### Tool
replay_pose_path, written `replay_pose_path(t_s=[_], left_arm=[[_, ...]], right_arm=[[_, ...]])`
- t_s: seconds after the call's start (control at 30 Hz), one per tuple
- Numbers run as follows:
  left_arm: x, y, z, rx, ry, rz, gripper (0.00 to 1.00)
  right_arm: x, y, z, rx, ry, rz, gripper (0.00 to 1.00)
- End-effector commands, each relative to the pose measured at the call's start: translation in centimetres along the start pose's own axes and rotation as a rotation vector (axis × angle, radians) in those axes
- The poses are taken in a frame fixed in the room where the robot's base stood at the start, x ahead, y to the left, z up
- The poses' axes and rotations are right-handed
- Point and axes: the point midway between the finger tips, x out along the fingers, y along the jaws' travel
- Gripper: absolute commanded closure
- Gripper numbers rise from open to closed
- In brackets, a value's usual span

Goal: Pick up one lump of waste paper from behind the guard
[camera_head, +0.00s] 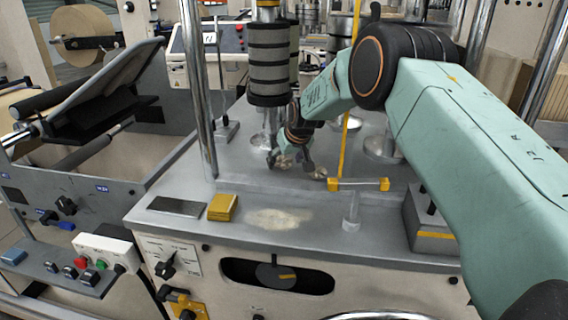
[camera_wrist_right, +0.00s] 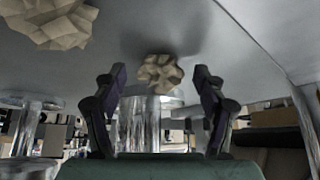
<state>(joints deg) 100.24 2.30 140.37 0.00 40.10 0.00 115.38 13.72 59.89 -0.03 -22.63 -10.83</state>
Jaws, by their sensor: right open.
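Two crumpled tan lumps of waste paper lie on the grey machine top behind the yellow-edged guard bar (camera_head: 358,185). One lump (camera_head: 286,161) sits at the fingers of my right gripper (camera_head: 290,158); the other lump (camera_head: 318,173) lies just to the right of the gripper. In the right wrist view, where the grey top shows overhead, the small lump (camera_wrist_right: 160,73) is centred between the open fingers of my right gripper (camera_wrist_right: 158,80), near their tips. I cannot tell whether they touch it. A larger lump (camera_wrist_right: 50,20) is at the upper left. My left gripper is not in view.
A dark ringed column (camera_head: 268,65) stands behind the gripper, and a metal post (camera_head: 197,95) stands to its left. A yellow block (camera_head: 223,207) and a dark plate (camera_head: 177,206) lie near the front edge. The front of the top is otherwise mostly clear.

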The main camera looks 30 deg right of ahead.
Motion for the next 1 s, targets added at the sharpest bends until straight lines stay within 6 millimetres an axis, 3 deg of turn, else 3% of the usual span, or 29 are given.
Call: replay_pose_path(t_s=[0.23,0.7,1.0], left_arm=[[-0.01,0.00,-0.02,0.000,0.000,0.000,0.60],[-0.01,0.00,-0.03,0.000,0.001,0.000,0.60],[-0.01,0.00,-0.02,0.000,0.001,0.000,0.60]], right_arm=[[0.12,0.02,-0.12,0.000,0.000,0.000,0.29],[0.10,0.05,-0.10,0.000,0.000,0.000,0.68],[0.10,0.02,-0.05,0.000,-0.001,0.000,0.68]])
